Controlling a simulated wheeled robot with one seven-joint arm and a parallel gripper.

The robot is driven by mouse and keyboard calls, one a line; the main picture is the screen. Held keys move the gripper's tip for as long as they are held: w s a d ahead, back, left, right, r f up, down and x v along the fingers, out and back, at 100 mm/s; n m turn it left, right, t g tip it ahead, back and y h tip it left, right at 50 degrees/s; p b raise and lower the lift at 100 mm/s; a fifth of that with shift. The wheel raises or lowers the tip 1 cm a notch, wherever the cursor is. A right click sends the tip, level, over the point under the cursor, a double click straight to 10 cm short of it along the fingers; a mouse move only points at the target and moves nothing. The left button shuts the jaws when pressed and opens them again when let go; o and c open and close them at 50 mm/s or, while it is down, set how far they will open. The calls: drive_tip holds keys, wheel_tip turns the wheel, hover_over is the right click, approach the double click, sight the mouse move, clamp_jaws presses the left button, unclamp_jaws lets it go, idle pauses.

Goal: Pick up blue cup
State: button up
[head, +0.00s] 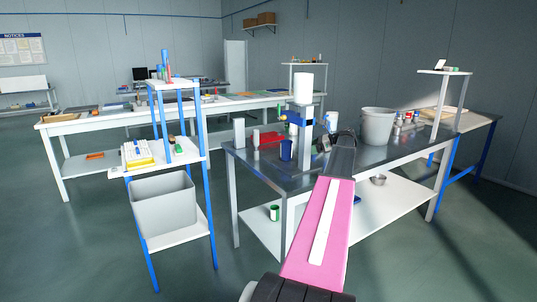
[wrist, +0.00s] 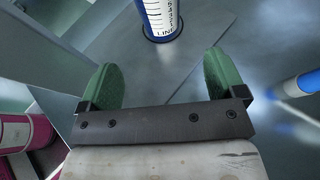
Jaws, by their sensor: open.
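A blue cup (head: 286,151) stands upright near the front left of the metal-topped table (head: 260,165) in the head view. My gripper (head: 325,142) is over the same table, a little right of the cup and apart from it; the arm partly hides it there. In the wrist view its two green fingers (wrist: 161,88) are spread with nothing between them. A blue and white cylinder with printed lettering (wrist: 160,16) stands beyond the fingertips, cut off by the top edge. I cannot tell whether it is the blue cup.
A blue fixture with a white cylinder (head: 304,88) stands behind the cup. A red item (head: 271,139) and small grey containers lie to its left. A grey bucket (head: 377,126) and several cans (head: 408,118) stand to the right. A blue-framed shelf (head: 205,150) stands left of the table.

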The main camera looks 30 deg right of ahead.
sight(290, 151)
drive_tip(key=x, duration=0.6)
drive_tip(key=shift+r+x, duration=0.2)
drive_tip(key=shift+x, duration=1.05)
drive_tip(key=shift+r+x, duration=0.2)
drive_tip(key=shift+x, duration=1.1)
drive_tip(key=shift+w, duration=0.15)
drive_tip(key=c, duration=1.2)
drive_tip(key=shift+r, duration=0.15)
